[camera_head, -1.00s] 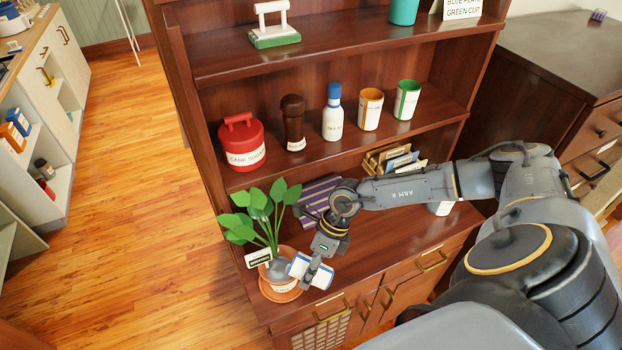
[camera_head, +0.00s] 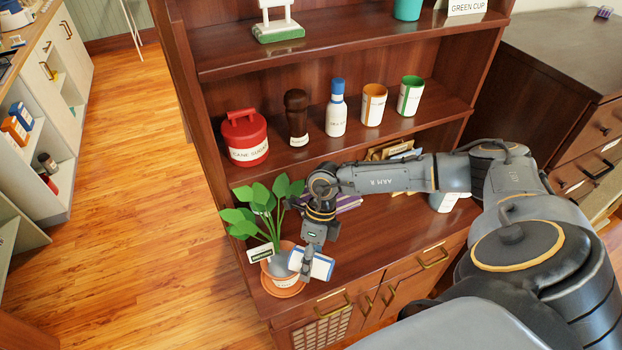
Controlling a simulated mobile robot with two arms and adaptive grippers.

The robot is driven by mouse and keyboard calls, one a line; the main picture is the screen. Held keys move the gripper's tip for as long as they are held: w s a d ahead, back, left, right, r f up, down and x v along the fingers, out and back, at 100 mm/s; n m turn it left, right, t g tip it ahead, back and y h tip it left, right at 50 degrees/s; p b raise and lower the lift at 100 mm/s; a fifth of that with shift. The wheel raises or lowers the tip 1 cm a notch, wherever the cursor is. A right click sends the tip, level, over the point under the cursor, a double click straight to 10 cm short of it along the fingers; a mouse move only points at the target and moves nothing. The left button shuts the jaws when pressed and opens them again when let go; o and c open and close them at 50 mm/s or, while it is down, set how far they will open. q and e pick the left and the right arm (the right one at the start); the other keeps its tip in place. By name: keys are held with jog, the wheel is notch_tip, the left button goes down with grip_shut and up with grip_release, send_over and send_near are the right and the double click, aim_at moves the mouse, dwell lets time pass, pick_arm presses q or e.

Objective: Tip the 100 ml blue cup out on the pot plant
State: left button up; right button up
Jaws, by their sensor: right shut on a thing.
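The pot plant (camera_head: 262,215) has broad green leaves, stands in a terracotta pot on a saucer at the left end of the cabinet's lower top, and carries a small dark label. My right gripper (camera_head: 307,264) reaches down just right of the pot. It is shut on the blue cup (camera_head: 322,268), a white cup with blue edging. The cup is tipped well over, lying nearly on its side beside the pot's rim. My left gripper is not in view.
The shelf above holds a red canister (camera_head: 244,138), a brown mill (camera_head: 297,117), a white bottle (camera_head: 336,108), an orange cup (camera_head: 373,105) and a green cup (camera_head: 410,96). A white container (camera_head: 443,201) stands behind my right arm.

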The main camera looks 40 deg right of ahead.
jog(key=shift+w+a+r+g+h, duration=0.15)
jog(key=shift+w+r+g+h, duration=0.1)
jog(key=shift+g+h, duration=0.15)
jog(key=shift+w+a+r+m+g+h, duration=0.1)
jog(key=shift+r+m+g+h, duration=0.2)
jog(key=shift+g, duration=0.4)
jog(key=shift+w, duration=0.1)
jog(key=shift+w+a+r+g+h+b, duration=0.1)
jog(key=shift+w+r+g+h+b, duration=0.1)
jog(key=shift+g+h+b, duration=0.35)
jog(key=shift+a, duration=0.1)
jog(key=shift+w, duration=0.1)
